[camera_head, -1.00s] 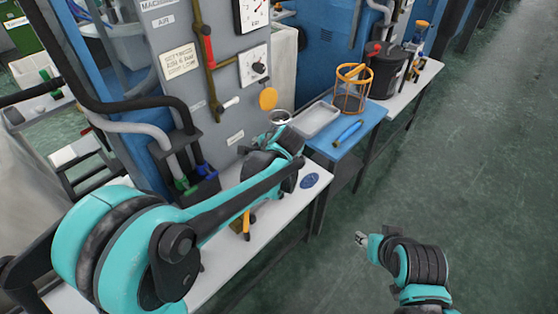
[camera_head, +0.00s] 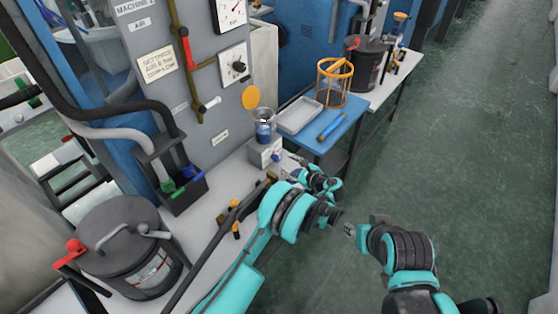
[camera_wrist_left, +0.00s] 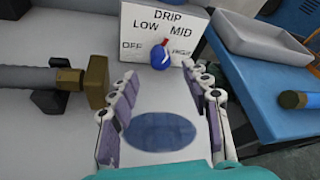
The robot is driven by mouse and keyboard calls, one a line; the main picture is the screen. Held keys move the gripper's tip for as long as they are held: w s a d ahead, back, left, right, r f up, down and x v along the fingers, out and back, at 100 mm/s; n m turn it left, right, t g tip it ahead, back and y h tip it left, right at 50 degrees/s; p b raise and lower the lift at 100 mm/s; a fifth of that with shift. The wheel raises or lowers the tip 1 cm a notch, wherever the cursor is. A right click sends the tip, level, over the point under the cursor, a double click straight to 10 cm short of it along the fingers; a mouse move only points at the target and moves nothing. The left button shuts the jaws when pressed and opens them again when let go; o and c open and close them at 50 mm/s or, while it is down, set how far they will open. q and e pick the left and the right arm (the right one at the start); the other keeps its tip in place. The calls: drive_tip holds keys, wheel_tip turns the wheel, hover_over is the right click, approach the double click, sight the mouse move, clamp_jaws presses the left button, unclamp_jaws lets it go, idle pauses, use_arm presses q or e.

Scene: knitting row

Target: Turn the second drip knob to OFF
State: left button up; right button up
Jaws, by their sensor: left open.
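The drip box (camera_wrist_left: 128,28) is white and marked DRIP, LOW, MID, OFF and a partly covered fourth label. Its blue knob (camera_wrist_left: 160,57) has a red and white pointer directed up and slightly right, nearer MID than OFF. In the head view the box (camera_head: 262,154) stands on the white bench under a jar of blue liquid (camera_head: 264,131). My left gripper (camera_wrist_left: 163,84) is open, its fingers spread either side below the knob, apparently not touching it. It shows in the head view beside the box (camera_head: 300,166). My right gripper (camera_head: 350,229) is over the floor; its jaws are unclear.
A flat blue disc (camera_wrist_left: 160,131) lies on the bench between my left fingers. A brass-ended cylinder (camera_wrist_left: 95,82) lies at left. A white tray (camera_head: 299,115) and orange basket (camera_head: 333,84) stand on the blue table. A dark lidded pot (camera_head: 125,240) is at lower left.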

sight(278, 159)
use_arm(q)
drive_tip(key=b+x, duration=0.1)
drive_tip(key=x, duration=0.4)
drive_tip(key=shift+w+a+f+b, duration=0.2)
drive_tip(key=shift+b, duration=0.2)
drive_tip(key=shift+w+a+f, duration=0.1)
drive_tip(key=shift+w+a, duration=0.25)
drive_tip(key=shift+w, duration=0.05)
clamp_jaws()
